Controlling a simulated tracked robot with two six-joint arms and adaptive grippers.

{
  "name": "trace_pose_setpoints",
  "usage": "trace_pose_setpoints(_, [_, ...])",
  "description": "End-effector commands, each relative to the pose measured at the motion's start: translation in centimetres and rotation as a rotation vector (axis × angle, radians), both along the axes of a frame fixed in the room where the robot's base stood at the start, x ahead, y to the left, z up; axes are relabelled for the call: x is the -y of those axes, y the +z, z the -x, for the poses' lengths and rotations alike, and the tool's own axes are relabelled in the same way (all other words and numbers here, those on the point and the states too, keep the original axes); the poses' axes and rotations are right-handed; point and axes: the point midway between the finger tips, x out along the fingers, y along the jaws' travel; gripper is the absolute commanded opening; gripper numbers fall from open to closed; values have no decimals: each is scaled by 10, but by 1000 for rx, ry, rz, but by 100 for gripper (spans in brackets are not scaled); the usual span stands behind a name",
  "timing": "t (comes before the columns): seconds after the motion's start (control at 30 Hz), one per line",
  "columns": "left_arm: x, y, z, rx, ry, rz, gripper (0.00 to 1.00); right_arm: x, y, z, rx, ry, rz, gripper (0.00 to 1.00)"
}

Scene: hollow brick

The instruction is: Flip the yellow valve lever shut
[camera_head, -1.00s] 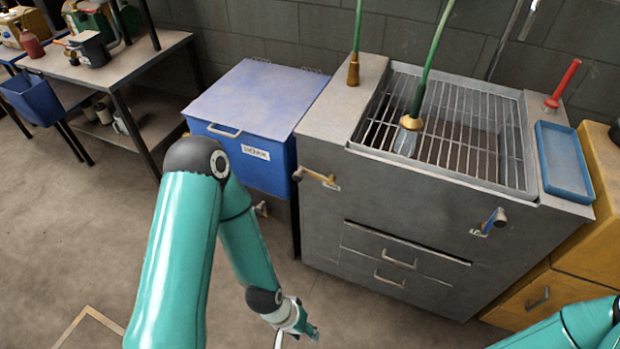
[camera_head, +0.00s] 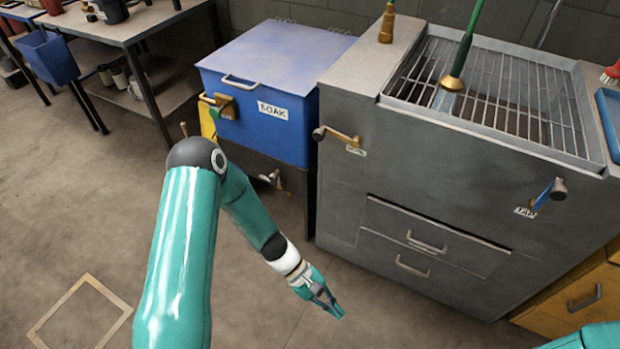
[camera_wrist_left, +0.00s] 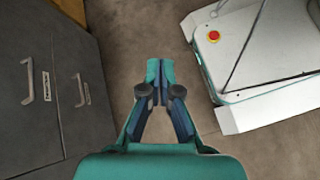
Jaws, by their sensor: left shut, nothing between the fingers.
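A yellow-brown lever (camera_head: 343,137) with a dark round end is on the upper left front of the grey sink cabinet (camera_head: 400,185). It lies roughly sideways, with a small label just below it. My left gripper (camera_head: 331,304) is low in front of the cabinet, below the lever and well apart from it. Its fingers are together and empty; they also show in the left wrist view (camera_wrist_left: 157,80). The lever is not visible in the wrist view. My right gripper is out of the picture.
A blue-handled lever (camera_head: 546,195) is at the cabinet's right. A blue lidded tank (camera_head: 290,138) stands at its left, with a brass and green fitting (camera_head: 219,104) on its front. Drawer handles (camera_head: 427,243) stick out. The floor (camera_head: 110,200) at left is mostly clear.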

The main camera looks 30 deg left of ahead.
Motion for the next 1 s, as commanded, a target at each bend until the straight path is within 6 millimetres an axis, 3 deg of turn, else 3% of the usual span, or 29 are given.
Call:
trace_pose_setpoints(0.03, [0,-20,-24,-3,94,80,0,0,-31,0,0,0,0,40])
trace_pose_setpoints(0.17, [-11,-17,-92,39,327,305,0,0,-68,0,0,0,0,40])
trace_pose_setpoints(0.27, [-37,-9,-145,124,504,483,0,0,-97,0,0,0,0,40])
trace_pose_setpoints(0.4, [-100,9,-208,318,736,721,0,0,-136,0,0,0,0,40])
trace_pose_setpoints(0.5, [-154,25,-234,488,872,864,0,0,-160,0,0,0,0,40])
trace_pose_setpoints(0.6, [-203,40,-245,654,974,976,0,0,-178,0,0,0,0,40])
trace_pose_setpoints(0.73, [-248,54,-244,822,1055,1066,0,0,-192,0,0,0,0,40])
trace_pose_setpoints(0.87, [-270,62,-240,912,1091,1107,0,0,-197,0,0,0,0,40])
trace_pose_setpoints(1.0, [-276,66,-239,938,1100,1118,0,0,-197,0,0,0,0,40])
